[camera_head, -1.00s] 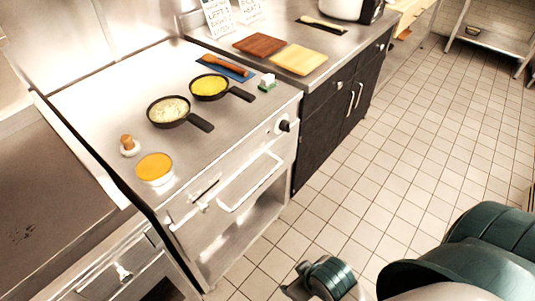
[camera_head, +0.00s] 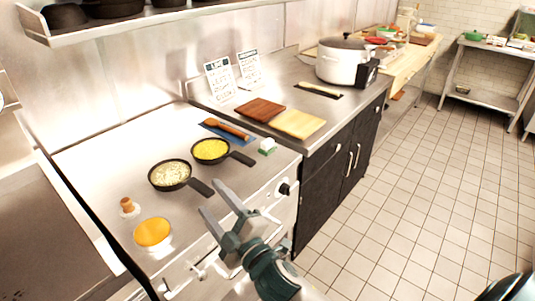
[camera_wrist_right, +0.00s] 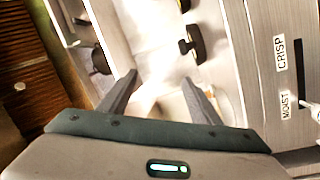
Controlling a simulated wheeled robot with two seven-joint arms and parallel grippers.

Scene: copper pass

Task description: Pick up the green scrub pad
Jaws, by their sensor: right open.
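The green scrub pad (camera_head: 266,151) lies near the right front edge of the steel counter, with a white block (camera_head: 268,144) on top of it. It is small, and only its green lower edge shows. My right gripper (camera_head: 217,202) is open and empty, in front of the counter's front edge, to the lower left of the pad. In the right wrist view its two fingers (camera_wrist_right: 158,88) are spread apart, and I cannot make out the pad there. My left gripper is not in view.
Two small pans with food, one (camera_head: 170,175) nearer and one (camera_head: 210,150) farther, stand left of the pad; the farther pan's handle ends close to it. An orange-topped bowl (camera_head: 152,233) stands at the front. Cutting boards (camera_head: 298,124) lie behind. A knob (camera_head: 284,189) sticks out below.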

